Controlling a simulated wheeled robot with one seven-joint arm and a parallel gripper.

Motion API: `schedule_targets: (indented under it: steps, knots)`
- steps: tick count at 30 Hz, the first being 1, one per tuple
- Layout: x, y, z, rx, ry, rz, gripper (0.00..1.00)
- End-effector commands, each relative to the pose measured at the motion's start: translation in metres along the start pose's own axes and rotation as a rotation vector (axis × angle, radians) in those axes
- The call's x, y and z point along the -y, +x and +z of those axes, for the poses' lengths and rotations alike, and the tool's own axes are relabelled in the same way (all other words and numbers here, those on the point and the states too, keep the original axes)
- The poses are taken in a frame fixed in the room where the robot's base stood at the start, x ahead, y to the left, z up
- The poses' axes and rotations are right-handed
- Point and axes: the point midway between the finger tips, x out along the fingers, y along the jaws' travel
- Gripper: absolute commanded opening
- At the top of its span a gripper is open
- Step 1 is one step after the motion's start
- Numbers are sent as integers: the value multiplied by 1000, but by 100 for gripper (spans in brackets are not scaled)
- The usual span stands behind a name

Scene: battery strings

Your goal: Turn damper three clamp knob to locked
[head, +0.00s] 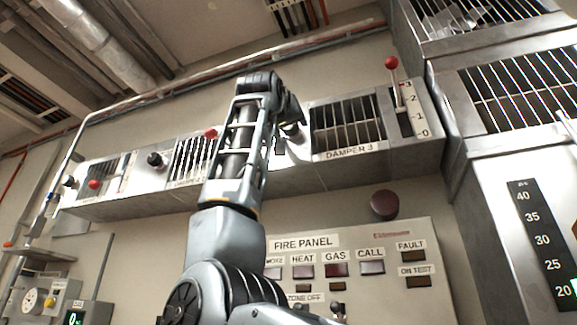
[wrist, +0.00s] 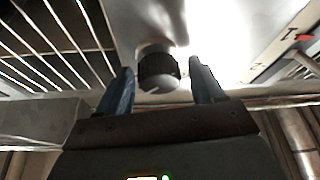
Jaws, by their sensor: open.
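The damper three clamp knob (wrist: 158,72) is dark and ribbed with a paler rounded end, and it sits on a bright metal plate in the wrist view. My gripper (wrist: 162,67) is open, with one blue finger on each side of the knob. I cannot tell whether either finger touches it. In the head view my arm partly hides the knob, left of the DAMPER 3 grille (head: 347,124). The damper three lever (head: 397,88) has a red ball and stands at the upper end of its scale, near 3. No lock marking is readable.
The damper housing runs along the wall, with another dark knob (head: 154,160) further left. A fire panel (head: 350,265) with several buttons and a dark red dome (head: 384,205) are below. A metal cabinet (head: 500,180) stands at right. Grille bars (wrist: 60,40) are left of the knob.

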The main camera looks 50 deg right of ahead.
Motion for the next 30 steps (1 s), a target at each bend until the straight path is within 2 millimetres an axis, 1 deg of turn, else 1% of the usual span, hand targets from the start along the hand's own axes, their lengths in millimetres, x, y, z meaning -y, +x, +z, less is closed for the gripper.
schedule_targets:
  steps: [5, 21, 22, 30]
  knots:
    - [0, 0, 0, 0, 0, 0, 66]
    - [0, 0, 0, 0, 0, 0, 15]
    - [0, 0, 0, 0, 0, 0, 13]
    - [0, 0, 0, 0, -30, -12, 13]
